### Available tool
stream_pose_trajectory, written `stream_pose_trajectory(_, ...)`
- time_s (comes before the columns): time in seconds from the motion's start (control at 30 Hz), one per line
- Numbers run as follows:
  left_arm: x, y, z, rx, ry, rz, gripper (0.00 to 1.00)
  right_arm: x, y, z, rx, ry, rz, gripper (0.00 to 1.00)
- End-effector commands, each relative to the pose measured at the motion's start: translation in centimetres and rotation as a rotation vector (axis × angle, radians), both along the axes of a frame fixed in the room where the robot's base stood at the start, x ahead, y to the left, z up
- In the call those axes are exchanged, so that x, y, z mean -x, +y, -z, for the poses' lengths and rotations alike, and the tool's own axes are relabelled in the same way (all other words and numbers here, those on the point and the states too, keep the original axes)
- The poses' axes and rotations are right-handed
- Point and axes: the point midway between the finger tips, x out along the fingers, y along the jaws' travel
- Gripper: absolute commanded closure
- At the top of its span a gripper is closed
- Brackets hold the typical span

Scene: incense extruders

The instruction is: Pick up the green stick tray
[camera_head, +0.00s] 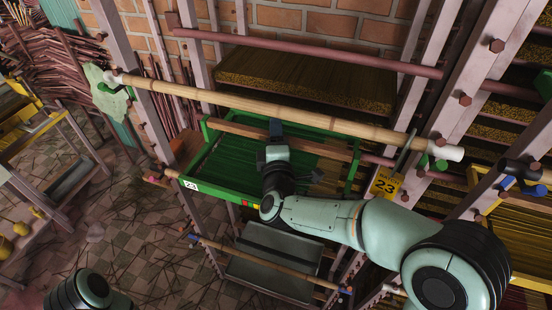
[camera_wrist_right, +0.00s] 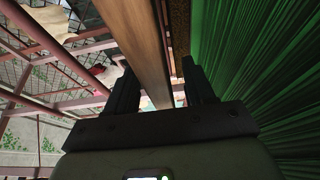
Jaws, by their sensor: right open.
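The green stick tray (camera_head: 222,194) sits in the rack at the middle of the head view, with dark green sticks inside and a white 23 tag on its near rail. A brown wooden bar (camera_head: 322,146) runs along its far side. My right gripper (camera_head: 277,130) is over the tray at this bar. In the right wrist view, the open gripper (camera_wrist_right: 157,68) has the wooden bar (camera_wrist_right: 137,35) running between its fingers, without visible closing on it. The green sticks (camera_wrist_right: 275,75) lie to the right there. My left gripper is out of view.
A stick-filled tray (camera_head: 300,82) lies on the level above, and a dark grey tray (camera_head: 272,258) lies below. A yellow 23 sign (camera_head: 385,184) hangs by the right post.

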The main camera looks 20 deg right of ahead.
Motion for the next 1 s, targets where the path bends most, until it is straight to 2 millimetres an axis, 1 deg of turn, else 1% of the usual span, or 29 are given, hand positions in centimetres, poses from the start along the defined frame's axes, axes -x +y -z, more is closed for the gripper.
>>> stream_pose_trajectory(0.03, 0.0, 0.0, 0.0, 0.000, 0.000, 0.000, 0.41, -0.6, -0.2, 0.0, 0.001, 0.001, 0.002, 0.47)
stream_pose_trajectory(0.1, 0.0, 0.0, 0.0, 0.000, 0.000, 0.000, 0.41, -1.0, -0.3, 0.0, 0.000, 0.001, 0.002, 0.47)
stream_pose_trajectory(0.33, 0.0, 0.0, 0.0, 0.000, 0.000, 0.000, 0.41, -1.1, -0.3, 0.0, -0.001, 0.001, 0.001, 0.47)
stream_pose_trajectory(0.37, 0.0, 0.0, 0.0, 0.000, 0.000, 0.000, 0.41, -1.1, -0.3, 0.0, -0.001, 0.001, 0.000, 0.57)
stream_pose_trajectory(0.4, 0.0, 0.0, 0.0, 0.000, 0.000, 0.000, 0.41, -1.1, -0.3, 0.0, -0.001, 0.001, 0.000, 0.70)
stream_pose_trajectory(0.5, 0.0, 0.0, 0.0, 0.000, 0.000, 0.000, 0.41, -1.0, -0.2, 0.0, -0.001, 0.001, 0.000, 1.00)
stream_pose_trajectory(0.83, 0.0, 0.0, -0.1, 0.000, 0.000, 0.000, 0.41, -1.0, -0.2, -0.2, -0.001, -0.003, 0.000, 1.00)
stream_pose_trajectory(1.0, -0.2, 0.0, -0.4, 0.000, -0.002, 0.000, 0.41, -1.0, -0.2, -1.1, -0.002, -0.006, 0.000, 1.00)
